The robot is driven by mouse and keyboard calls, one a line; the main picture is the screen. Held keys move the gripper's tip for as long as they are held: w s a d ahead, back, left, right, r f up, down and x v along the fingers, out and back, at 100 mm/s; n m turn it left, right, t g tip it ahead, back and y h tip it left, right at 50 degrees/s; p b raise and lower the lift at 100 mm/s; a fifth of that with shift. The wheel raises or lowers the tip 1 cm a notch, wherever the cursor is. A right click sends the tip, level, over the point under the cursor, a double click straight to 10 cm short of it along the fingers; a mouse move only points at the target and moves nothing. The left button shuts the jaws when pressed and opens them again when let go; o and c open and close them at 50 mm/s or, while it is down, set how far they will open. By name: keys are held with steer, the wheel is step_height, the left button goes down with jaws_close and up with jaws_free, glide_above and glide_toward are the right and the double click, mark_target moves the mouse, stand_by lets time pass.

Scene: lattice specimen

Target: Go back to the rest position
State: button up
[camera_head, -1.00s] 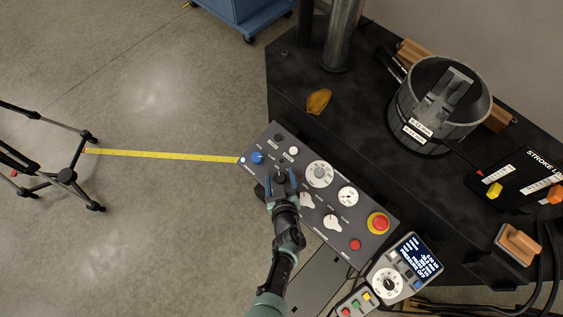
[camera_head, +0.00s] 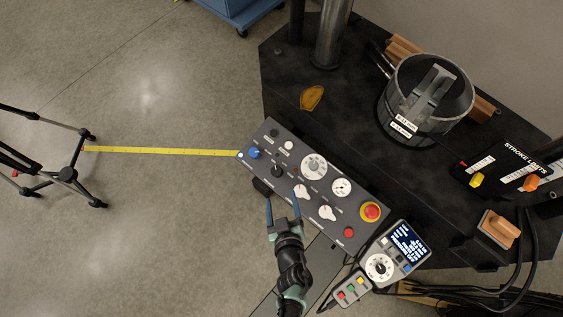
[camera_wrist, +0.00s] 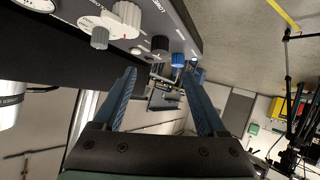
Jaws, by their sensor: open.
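My gripper (camera_head: 283,210) is at the near edge of the grey control panel (camera_head: 262,170) in the head view. Its two blue fingers are spread and nothing is between them. In the wrist view my gripper (camera_wrist: 165,100) is also open and empty, with the panel's knobs above the fingers. The panel carries a blue knob (camera_head: 254,154), a black knob (camera_head: 278,171), white dials and a red button (camera_head: 371,212). In the wrist view the blue knob (camera_wrist: 178,59) and black knob (camera_wrist: 160,44) stand clear of the fingertips.
A pendant (camera_head: 380,267) with a screen adjoins the panel's right end. The black machine table (camera_head: 350,110) lies behind it, bearing a grey cylinder (camera_head: 455,110). A tripod (camera_head: 70,172) stands at left beside a yellow floor strip (camera_head: 160,152). Open floor lies left of my arm.

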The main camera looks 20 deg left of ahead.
stand_by(0.7)
steer(key=w+a+r+m+t+h+b, duration=0.15)
steer(key=w+r+t, duration=0.35)
steer(key=w+r, duration=1.05)
steer(key=w+d+r+m+t+h, duration=0.1)
steer(key=w+r+m, duration=0.15)
steer(key=r, duration=0.55)
steer(key=w+d+r+m+t+h+b, duration=0.1)
steer(key=w+d+r+t, duration=0.15)
steer(key=r, duration=0.55)
steer(key=w+r+m+t+h, duration=0.1)
steer(key=w+r, duration=0.2)
steer(key=r, duration=0.5)
steer(key=s+d+r+m+t+h+b, duration=0.1)
steer(key=s+d+r+m+t+h, duration=0.15)
steer(key=r, duration=0.95)
steer(key=s+d+r+m+t+h+b, duration=0.1)
steer(key=s+d+r, duration=0.2)
steer(key=r, duration=1)
steer(key=s+d+r+t+y, duration=0.1)
steer(key=s+r+t+y, duration=0.1)
steer(key=s+r, duration=1.1)
steer(key=shift+n+t+b, duration=0.3)
steer(key=shift+n+t, duration=0.05)
steer(key=shift+t, duration=0.45)
